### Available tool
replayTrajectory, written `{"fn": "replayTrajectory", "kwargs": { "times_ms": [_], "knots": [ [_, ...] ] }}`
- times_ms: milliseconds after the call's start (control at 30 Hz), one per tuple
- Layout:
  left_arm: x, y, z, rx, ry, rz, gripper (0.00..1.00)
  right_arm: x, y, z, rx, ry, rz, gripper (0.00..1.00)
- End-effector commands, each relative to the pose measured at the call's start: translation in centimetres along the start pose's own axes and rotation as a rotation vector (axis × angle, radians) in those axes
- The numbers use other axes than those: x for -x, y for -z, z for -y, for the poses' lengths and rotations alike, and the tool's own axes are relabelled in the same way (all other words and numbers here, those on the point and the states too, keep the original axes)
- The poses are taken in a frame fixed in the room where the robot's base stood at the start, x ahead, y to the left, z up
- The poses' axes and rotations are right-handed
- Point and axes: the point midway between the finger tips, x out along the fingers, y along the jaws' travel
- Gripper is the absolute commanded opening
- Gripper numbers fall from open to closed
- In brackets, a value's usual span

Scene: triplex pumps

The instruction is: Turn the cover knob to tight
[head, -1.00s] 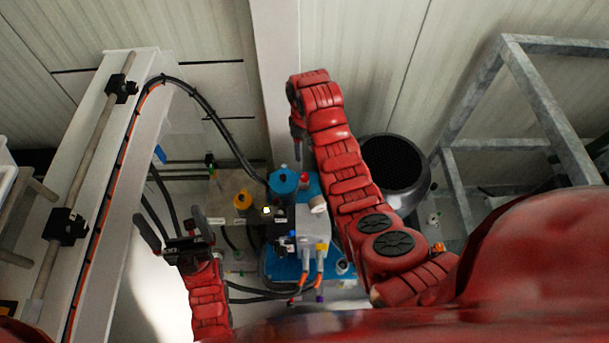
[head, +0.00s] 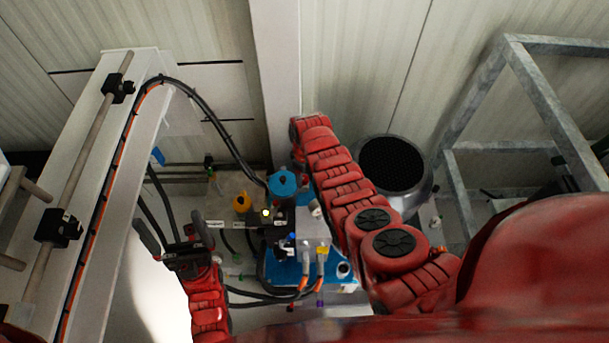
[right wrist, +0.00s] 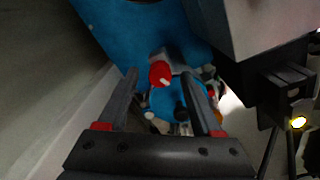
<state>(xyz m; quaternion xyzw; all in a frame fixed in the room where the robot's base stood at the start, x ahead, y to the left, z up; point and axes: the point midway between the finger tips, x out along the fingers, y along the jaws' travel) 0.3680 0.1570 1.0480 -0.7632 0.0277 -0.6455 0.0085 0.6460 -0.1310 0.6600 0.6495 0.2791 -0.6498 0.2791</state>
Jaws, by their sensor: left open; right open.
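In the right wrist view, a red knob (right wrist: 160,73) with a pale mark shows between and beyond the fingertips of my right gripper (right wrist: 158,76). The fingers are spread and hold nothing; contact with the knob cannot be told. A round blue part (right wrist: 165,99) lies just below the knob. In the head view, my right gripper (head: 298,158) points down behind the pump unit, partly hidden by its arm. A blue round cap (head: 283,183) stands left of that arm. My left gripper (head: 168,218) is open and empty at the left. Which part is the cover knob is not certain.
A white beam (head: 95,170) rises at the left. A dark round drum (head: 391,168) and a metal frame (head: 545,95) are at the right.

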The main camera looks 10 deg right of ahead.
Motion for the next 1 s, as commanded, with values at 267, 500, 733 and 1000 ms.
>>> {"fn": "replayTrajectory", "kwargs": {
  "times_ms": [267,500,733,1000],
  "knots": [
    [0.04,-0.01,0.0,0.0,0.0,0.0,1.0,-0.44,-0.01,0.03,0.001,-0.001,0.0,0.67],
    [0.04,-0.01,0.0,0.0,0.0,0.0,1.0,-0.43,-0.01,0.03,0.001,0.0,0.0,0.52],
    [0.04,0.0,0.0,0.0,0.0,0.0,1.0,-0.42,0.0,0.03,0.0,0.0,0.0,0.11],
    [0.04,-0.01,0.0,0.0,0.0,0.0,1.0,-0.42,0.0,0.03,-0.002,0.0,0.0,0.0]
  ]
}}
